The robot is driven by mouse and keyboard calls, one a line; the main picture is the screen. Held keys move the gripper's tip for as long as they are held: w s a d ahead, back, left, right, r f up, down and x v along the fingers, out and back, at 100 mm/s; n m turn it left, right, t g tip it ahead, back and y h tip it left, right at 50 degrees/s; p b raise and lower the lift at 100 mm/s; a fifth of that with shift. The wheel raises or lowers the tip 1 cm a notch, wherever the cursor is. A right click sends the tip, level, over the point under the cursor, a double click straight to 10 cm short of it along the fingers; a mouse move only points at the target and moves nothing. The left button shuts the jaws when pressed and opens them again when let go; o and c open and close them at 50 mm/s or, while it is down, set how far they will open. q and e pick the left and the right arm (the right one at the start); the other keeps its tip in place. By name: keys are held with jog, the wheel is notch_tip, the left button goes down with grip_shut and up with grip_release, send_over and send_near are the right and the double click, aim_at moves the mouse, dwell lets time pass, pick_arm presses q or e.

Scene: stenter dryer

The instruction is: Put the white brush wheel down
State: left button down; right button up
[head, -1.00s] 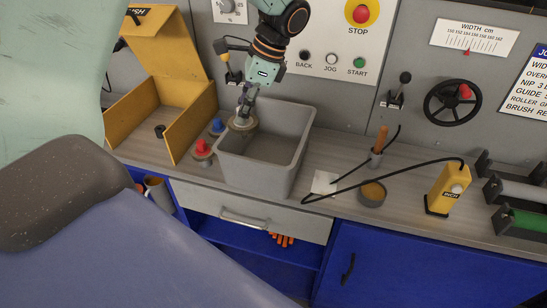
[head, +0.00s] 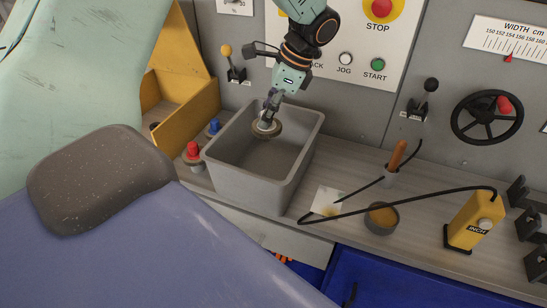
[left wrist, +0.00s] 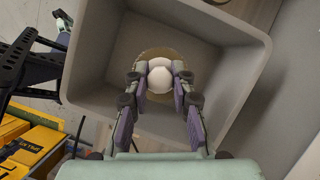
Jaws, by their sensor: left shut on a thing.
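The white brush wheel (head: 267,128) is a round disc with a pale hub and a tan-brown rim. My left gripper (head: 269,111) comes down from above and is shut on its hub. The wheel hangs within the outline of the grey bin (head: 250,188), near its back wall. The left wrist view shows the white hub (left wrist: 160,76) between the fingers and the bin's walls around it. I cannot tell whether the wheel touches the bin's floor. My right gripper is not in view.
Red (head: 192,152) and blue (head: 214,127) knobs stand left of the bin, with an open yellow box (head: 188,115) beyond. Right of it are a white pad (head: 327,201), a round tin (head: 381,217) and a yellow cabled pendant (head: 474,222). The bin's middle looks empty.

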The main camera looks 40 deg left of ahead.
aim_at(266, 136)
pick_arm(q)
jog(key=shift+w+f, duration=0.3)
jog(key=shift+f, duration=0.2)
jog(key=shift+w+f, duration=0.25)
jog(key=shift+f, duration=0.2)
jog(key=f, duration=0.1)
jog(key=s+f, duration=0.1)
jog(key=f, duration=0.2)
jog(key=shift+s+a+f+b, duration=0.1)
jog(key=shift+s+f+b, duration=0.15)
jog(key=shift+f+b, duration=0.05)
jog(key=f, duration=0.3)
jog(key=shift+w+f, duration=0.35)
jog(key=shift+w, duration=0.05)
jog(key=shift+s+f, duration=0.15)
jog(key=shift+f, duration=0.15)
jog(key=shift+s, duration=0.1)
jog(key=shift+f, duration=0.1)
jog(key=c, duration=1.2)
grip_release()
jog(key=shift+w, duration=0.2)
jog(key=shift+o, duration=0.3)
jog(key=shift+s, duration=0.15)
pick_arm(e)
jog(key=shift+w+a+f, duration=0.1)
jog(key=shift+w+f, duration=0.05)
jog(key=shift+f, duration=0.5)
